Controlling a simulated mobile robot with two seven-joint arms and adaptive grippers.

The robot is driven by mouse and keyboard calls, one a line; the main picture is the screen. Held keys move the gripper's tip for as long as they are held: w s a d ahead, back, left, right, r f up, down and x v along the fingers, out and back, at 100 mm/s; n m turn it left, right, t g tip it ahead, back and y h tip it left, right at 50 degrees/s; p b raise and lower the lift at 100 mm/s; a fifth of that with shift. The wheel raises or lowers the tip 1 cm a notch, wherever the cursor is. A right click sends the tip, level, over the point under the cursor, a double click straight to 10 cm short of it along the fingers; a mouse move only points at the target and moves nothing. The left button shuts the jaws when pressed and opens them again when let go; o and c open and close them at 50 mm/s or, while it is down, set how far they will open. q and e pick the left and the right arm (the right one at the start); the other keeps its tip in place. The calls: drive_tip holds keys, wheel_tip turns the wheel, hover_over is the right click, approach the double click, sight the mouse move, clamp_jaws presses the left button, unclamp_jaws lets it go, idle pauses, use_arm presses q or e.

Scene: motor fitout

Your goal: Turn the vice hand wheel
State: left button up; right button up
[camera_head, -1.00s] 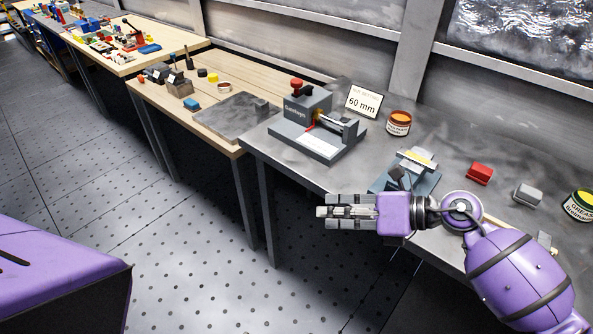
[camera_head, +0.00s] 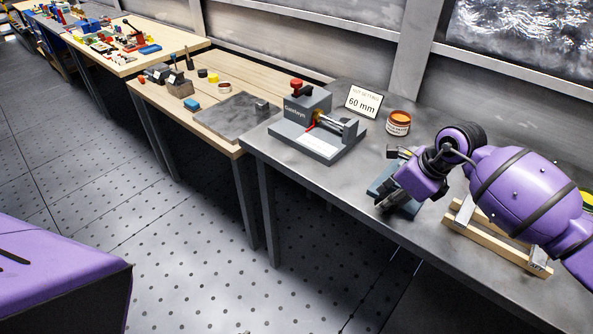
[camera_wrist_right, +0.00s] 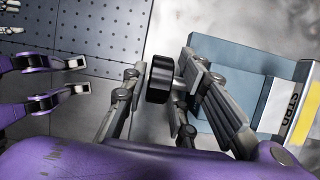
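The vice is a blue block, partly hidden behind my right arm in the head view (camera_head: 379,190). In the right wrist view its blue body (camera_wrist_right: 225,60) is at the right, with a yellow and white label. The black hand wheel (camera_wrist_right: 161,80) sticks out from its left side. My right gripper (camera_wrist_right: 163,75) has its fingers apart, one on each side of the wheel. A gap shows between the wheel and the right finger; I cannot tell whether the left finger touches. In the head view my right gripper (camera_head: 388,203) points down at the vice, its fingertips mostly hidden.
A grey stop fixture (camera_head: 310,130) with a red knob stands left of the vice, beside a "60 mm" card (camera_head: 362,102) and an orange-topped tin (camera_head: 398,122). The bench front between fixture and vice is clear.

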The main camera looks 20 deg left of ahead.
drive_tip(key=shift+a+f, duration=0.15)
drive_tip(key=shift+f, duration=0.15)
clamp_jaws()
drive_tip(key=shift+w+r, duration=0.1)
